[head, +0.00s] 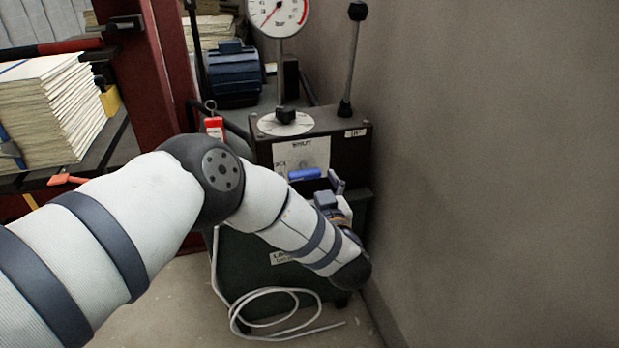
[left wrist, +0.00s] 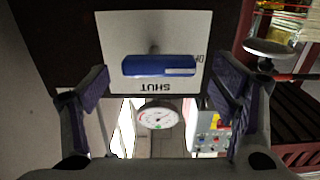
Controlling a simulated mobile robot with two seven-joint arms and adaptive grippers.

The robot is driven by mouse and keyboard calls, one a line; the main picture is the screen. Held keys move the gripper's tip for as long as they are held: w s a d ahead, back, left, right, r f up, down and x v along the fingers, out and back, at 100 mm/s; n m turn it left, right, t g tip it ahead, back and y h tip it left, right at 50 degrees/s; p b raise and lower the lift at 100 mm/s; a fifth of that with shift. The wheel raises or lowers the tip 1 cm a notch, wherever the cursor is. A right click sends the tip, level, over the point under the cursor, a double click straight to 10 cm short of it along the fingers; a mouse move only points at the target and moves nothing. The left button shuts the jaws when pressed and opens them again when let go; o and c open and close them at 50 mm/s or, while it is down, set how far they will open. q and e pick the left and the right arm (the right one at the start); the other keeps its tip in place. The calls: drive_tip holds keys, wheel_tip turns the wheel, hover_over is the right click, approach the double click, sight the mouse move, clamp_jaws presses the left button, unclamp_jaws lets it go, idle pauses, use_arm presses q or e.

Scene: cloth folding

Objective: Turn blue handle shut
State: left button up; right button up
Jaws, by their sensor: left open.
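The blue handle (head: 304,174) is a short bar on a white plate (head: 301,152) marked SHUT, on the front of a dark box. In the head view the bar lies nearly level, below the word SHUT. In the left wrist view the picture is upside down, and the blue handle (left wrist: 158,66) lies crosswise between the fingers. My left gripper (head: 331,190) is open just right of and below the handle in the head view. In the left wrist view its fingers (left wrist: 160,88) stand apart, one toward each end of the handle, with visible gaps. My right gripper is not in view.
The dark box (head: 336,128) carries a round gauge (head: 278,14) and an upright lever (head: 352,60). A bare wall (head: 480,150) stands close on the right. A pale cable (head: 285,318) lies coiled on the floor.

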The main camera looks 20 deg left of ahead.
sight(302, 170)
use_arm(q)
drive_tip(key=shift+x, duration=1.5)
drive_tip(key=shift+d, duration=0.1)
drive_tip(key=c, duration=1.2)
drive_tip(key=shift+o, duration=0.2)
drive_tip(key=shift+m, duration=0.3)
drive_tip(key=m, duration=0.3)
drive_tip(key=shift+r+p, duration=0.1)
drive_tip(key=shift+p, duration=0.2)
drive_tip(key=m, duration=0.4)
drive_tip(key=shift+d+m, duration=0.15)
drive_tip(key=shift+m, duration=0.15)
drive_tip(key=m, duration=0.4)
drive_tip(key=shift+w+d, duration=0.1)
drive_tip(key=m, duration=0.5)
drive_tip(key=shift+m+b, duration=0.3)
drive_tip(key=shift+b, duration=0.05)
